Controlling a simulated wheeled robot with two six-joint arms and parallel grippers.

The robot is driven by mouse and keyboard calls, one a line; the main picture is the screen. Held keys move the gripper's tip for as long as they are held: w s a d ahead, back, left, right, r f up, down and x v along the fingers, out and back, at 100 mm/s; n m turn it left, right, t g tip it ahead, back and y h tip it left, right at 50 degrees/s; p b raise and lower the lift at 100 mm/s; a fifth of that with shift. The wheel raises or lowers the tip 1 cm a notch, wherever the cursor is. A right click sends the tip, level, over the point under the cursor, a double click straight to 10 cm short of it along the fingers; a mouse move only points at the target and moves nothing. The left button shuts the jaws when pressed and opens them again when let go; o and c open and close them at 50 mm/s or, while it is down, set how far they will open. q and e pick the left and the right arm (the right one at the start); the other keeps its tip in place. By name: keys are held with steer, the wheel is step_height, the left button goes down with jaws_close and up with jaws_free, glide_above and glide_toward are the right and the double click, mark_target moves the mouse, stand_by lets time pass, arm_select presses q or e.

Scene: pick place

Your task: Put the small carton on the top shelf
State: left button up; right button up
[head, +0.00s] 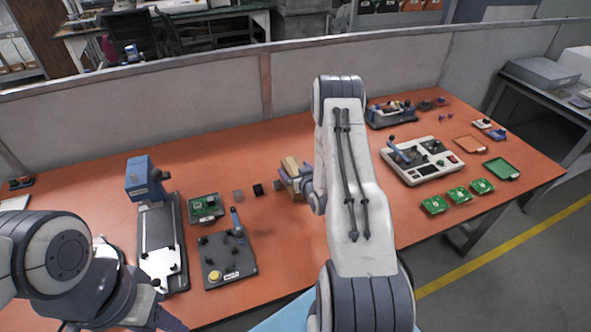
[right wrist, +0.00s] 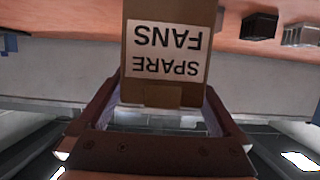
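The small carton (head: 290,166) is brown cardboard, near the middle of the orange table in the head view. My right gripper (head: 301,181) is at its right side, partly hidden by my own arm. In the right wrist view the carton (right wrist: 165,85) shows a white label reading SPARE FANS, upside down. Whether the carton touches the table is hard to tell. My left gripper (head: 160,318) is at the bottom left, cut off by the frame edge. No top shelf shows.
On the orange table (head: 270,240), a blue-headed fixture (head: 143,178) and a dark board with a yellow button (head: 228,260) stand left. A white control panel (head: 425,162) and several green circuit boards (head: 459,194) lie right. A grey partition (head: 180,90) runs behind.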

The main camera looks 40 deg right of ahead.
steer(key=shift+r, duration=0.1)
steer(key=shift+s+r, duration=0.1)
steer(key=b+v, duration=0.1)
steer(key=v, duration=1)
steer(key=shift+s+a+r+b, duration=0.15)
steer(key=shift+s+a+b, duration=0.1)
steer(key=shift+b, duration=0.1)
